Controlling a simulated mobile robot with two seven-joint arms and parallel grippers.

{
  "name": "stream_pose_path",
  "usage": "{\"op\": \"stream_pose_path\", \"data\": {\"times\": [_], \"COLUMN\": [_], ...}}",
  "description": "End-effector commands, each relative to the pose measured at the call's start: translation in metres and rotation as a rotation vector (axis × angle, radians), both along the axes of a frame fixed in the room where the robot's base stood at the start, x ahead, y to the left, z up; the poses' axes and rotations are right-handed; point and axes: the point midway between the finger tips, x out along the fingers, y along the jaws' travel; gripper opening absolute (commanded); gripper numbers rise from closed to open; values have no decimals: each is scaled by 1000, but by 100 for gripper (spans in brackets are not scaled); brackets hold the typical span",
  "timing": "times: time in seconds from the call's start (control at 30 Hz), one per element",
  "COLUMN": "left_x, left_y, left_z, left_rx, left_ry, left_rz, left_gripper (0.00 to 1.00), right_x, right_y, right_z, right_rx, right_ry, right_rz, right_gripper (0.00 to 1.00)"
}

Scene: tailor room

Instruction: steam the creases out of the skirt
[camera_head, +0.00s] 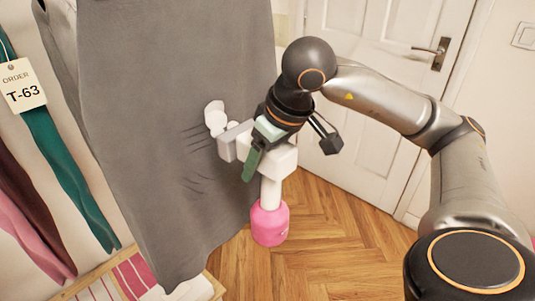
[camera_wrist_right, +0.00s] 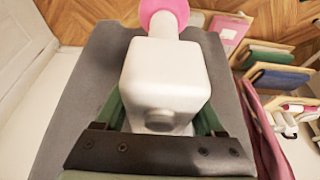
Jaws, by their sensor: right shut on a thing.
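The grey skirt (camera_head: 150,90) hangs at the left of the head view. Dark crease lines (camera_head: 200,155) show on its right middle part. It also shows behind the tool in the wrist view (camera_wrist_right: 75,100). My right gripper (camera_head: 258,152) is shut on the white steamer (camera_head: 284,156), whose pink tank (camera_head: 269,223) hangs below. White puffs (camera_head: 215,117) show at the steamer's grey head, close to the creases. I cannot tell whether the head touches the cloth. In the wrist view the white steamer body (camera_wrist_right: 165,80) sits between green fingers. My left gripper is not in view.
A white door (camera_head: 375,100) stands behind my right arm. An order tag (camera_head: 23,87) and coloured cloth strips, one teal (camera_head: 60,160), hang at the far left. A striped cloth (camera_head: 130,280) lies at the lower left. The wooden floor (camera_head: 330,240) is clear.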

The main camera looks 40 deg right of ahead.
Motion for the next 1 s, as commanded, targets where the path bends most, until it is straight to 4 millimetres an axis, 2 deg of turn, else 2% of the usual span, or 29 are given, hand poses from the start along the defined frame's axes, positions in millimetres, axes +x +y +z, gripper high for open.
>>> {"op": "stream_pose_path", "data": {"times": [0.6,1.0], "left_x": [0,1], "left_y": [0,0], "left_z": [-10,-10], "left_rx": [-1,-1], "left_ry": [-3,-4], "left_rz": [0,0], "left_gripper": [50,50], "right_x": [-2,-2], "right_y": [29,32], "right_z": [-21,-23], "right_rx": [2,2], "right_ry": [-6,-7], "right_rz": [1,-1], "right_gripper": [0,0]}}
